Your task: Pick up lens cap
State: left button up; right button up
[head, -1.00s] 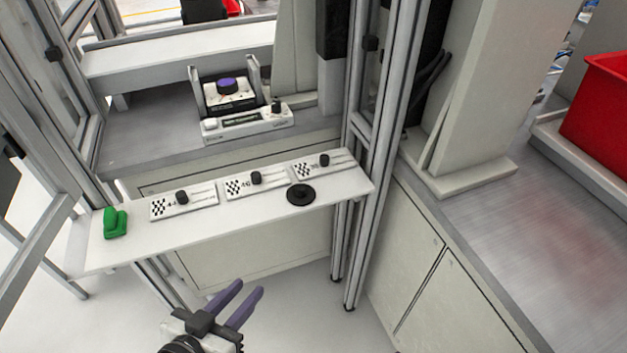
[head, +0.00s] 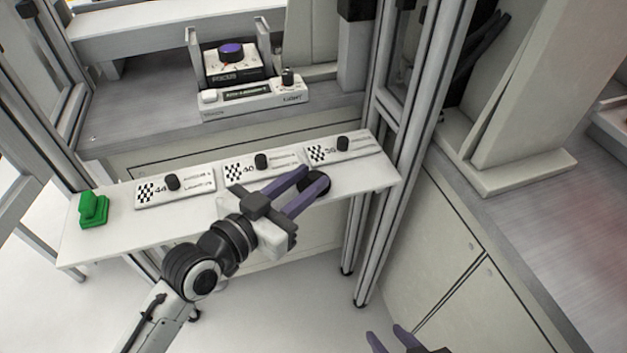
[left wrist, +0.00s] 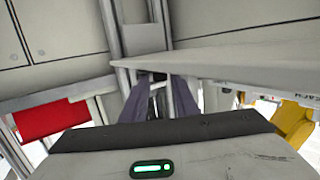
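The lens cap is a flat round black disc (head: 319,180) on the narrow white shelf (head: 112,234), close to its front edge and near its right end. My left gripper (head: 314,177) reaches in from the lower left with its purple fingers apart. The fingertips overlap the cap in the head view and partly hide it; I cannot tell whether they touch it. In the left wrist view the fingers (left wrist: 160,98) are beside the shelf edge, and I cannot make out the cap. My right gripper (head: 387,333) shows at the bottom edge, fingers apart and empty.
Three white plates with black knobs (head: 260,162) line the shelf behind the cap. A green object (head: 94,210) stands at its left end. A metal post (head: 385,190) rises by the right end. A device with a purple knob (head: 231,52) sits on the bench behind.

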aim_at(313, 175)
pick_arm(q)
jog(key=x, duration=0.2)
jog(key=shift+w+d, duration=0.15)
jog(key=shift+w, duration=0.05)
grip_shut()
